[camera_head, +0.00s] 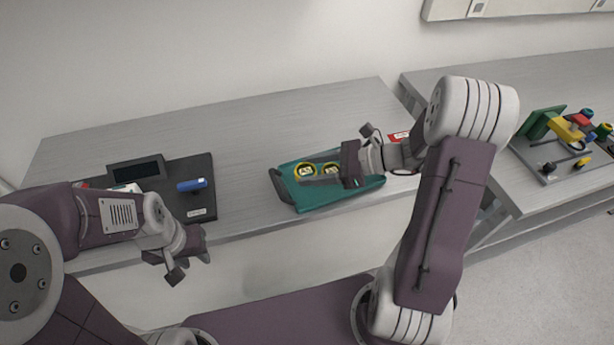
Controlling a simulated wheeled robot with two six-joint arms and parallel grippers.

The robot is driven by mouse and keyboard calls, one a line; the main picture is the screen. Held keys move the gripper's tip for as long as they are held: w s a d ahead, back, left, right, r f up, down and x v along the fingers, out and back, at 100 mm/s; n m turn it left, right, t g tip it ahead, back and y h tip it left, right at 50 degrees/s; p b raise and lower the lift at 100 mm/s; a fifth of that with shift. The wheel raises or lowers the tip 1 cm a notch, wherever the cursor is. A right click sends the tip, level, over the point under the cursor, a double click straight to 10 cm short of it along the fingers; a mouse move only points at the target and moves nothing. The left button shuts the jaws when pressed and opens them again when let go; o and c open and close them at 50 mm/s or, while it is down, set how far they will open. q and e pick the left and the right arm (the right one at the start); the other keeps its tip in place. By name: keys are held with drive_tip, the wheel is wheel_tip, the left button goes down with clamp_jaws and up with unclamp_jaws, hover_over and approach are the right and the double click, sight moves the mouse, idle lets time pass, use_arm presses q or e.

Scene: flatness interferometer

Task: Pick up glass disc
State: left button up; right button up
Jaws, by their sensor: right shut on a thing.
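Two round discs with yellow rims and labels show at the teal tray (290,200) on the bench: one glass disc (306,170) at the left and a second disc (331,168) just right of it. My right gripper (318,181) reaches in from the right over the tray, close in front of both discs. It is shut on a disc; its fingers hide the grip, and I cannot tell clearly which disc it holds. My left gripper (198,256) hangs in front of the bench's front edge at the left, away from the discs. Its finger gap is not clear.
A dark instrument base (203,207) with a screen (135,171) and a blue handle (192,184) stands on the left bench. A red-and-white card (399,136) lies behind my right arm. Colourful parts on a grey plate (552,172) occupy the right bench. Bench space behind the tray is clear.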

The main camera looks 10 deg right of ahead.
drive_tip(key=w+r+p+v, duration=0.1)
drive_tip(key=v, duration=1.1)
drive_tip(key=shift+r, duration=0.3)
drive_tip(key=shift+s+a, duration=0.1)
drive_tip(key=shift+a, duration=0.05)
